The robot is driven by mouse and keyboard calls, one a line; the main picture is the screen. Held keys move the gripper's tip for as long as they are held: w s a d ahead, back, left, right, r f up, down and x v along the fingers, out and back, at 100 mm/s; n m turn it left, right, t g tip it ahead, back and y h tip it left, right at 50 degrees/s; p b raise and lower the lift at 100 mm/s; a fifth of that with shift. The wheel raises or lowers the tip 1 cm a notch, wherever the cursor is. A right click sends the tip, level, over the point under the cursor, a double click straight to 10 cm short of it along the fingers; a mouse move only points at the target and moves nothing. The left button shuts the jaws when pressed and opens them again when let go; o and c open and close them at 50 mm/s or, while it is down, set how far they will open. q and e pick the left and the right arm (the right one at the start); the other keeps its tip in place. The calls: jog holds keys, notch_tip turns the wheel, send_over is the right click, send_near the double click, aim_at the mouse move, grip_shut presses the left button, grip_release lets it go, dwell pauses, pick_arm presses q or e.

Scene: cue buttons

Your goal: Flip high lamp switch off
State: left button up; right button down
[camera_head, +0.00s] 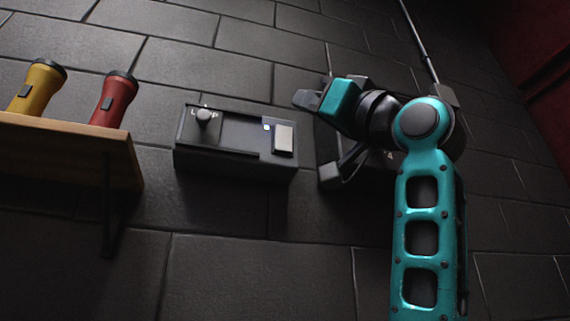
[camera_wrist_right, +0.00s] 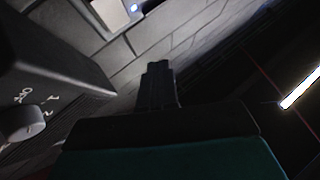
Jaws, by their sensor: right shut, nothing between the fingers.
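A small lit dot is beside the switch. Lettering by the knob is partly covered. My right gripper (camera_head: 306,100) is shut and empty, above and right of the pale switch and apart from it. In the right wrist view its fingertips (camera_wrist_right: 160,70) point toward the wall, and a pale switch (camera_wrist_right: 108,12) with a bluish light shows at the top. I cannot tell the switch's position. My left gripper is out of view.
A second dark box (camera_head: 334,178) is partly hidden behind my right arm; a box with a round knob (camera_wrist_right: 22,122) shows in the right wrist view. A wooden shelf (camera_head: 75,150) at left holds a yellow flashlight (camera_head: 38,88) and a red flashlight (camera_head: 113,101).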

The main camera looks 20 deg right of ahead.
aim_at(283, 139)
jog(key=w, duration=0.2)
jog(key=w+p, duration=0.1)
jog(key=w, duration=0.1)
jog(key=w+p, duration=0.1)
jog(key=w, duration=0.1)
jog(key=shift+w+a+r, duration=0.1)
jog(key=shift+w+r, duration=0.05)
jog(key=shift+r, duration=0.25)
dwell(1.1)
jog(key=shift+w, duration=0.1)
dwell(0.5)
jog(key=shift+w, duration=0.3)
jog(key=shift+w+r, duration=0.1)
jog(key=shift+w, duration=0.2)
dwell(0.5)
jog(key=shift+s, duration=0.1)
